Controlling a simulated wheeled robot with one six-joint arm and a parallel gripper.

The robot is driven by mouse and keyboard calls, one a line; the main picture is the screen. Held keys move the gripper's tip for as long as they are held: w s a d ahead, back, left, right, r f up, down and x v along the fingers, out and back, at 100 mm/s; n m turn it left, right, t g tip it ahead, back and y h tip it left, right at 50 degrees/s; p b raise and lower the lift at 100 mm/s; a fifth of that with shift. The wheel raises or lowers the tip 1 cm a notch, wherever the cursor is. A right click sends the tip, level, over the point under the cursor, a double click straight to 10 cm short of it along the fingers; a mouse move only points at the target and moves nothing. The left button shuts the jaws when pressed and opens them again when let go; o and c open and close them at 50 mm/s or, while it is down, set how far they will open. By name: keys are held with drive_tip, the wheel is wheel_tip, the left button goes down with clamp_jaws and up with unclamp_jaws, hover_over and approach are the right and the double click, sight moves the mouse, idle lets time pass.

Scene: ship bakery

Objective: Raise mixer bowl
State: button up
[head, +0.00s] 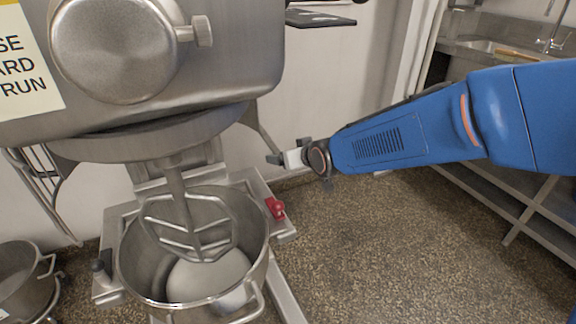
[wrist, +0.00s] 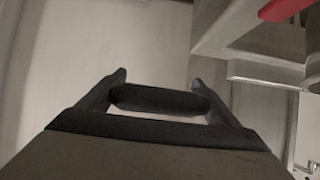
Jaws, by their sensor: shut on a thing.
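The steel mixer bowl (head: 136,262) sits upright in its cradle at lower left in the head view, with a pale, dough-like mass (head: 208,276) inside. The flat beater (head: 176,205) hangs from the mixer head (head: 225,60) over the bowl's opening; how far it reaches in is hard to tell. A thin lever (head: 262,131) slants down from the mixer's right side to my gripper (head: 289,156). In the wrist view my gripper (wrist: 159,82) is shut on a dark cylindrical handle (wrist: 160,99), which lies across between the fingers. The handle is mostly hidden in the head view.
A red knob (head: 275,208) is on the cradle's right arm; a red part shows in the wrist view (wrist: 285,8). Another steel bowl (head: 25,280) stands at far left. A sink counter (head: 475,55) and shelves are at right. The speckled floor (head: 380,250) between is clear.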

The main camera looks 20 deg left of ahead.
wheel_tip(320, 180, up, 17)
drive_tip(key=w+a+g+h, duration=0.1)
drive_tip(key=shift+w+a, duration=0.2)
drive_tip(key=shift+r, duration=0.1)
idle(0.4)
drive_tip(key=o, duration=1.4)
drive_tip(key=shift+d, duration=0.1)
drive_tip(key=s+d+r, duration=0.3)
drive_tip(key=s+d, duration=0.7)
drive_tip(key=d, duration=0.2)
drive_tip(key=shift+s, duration=0.25)
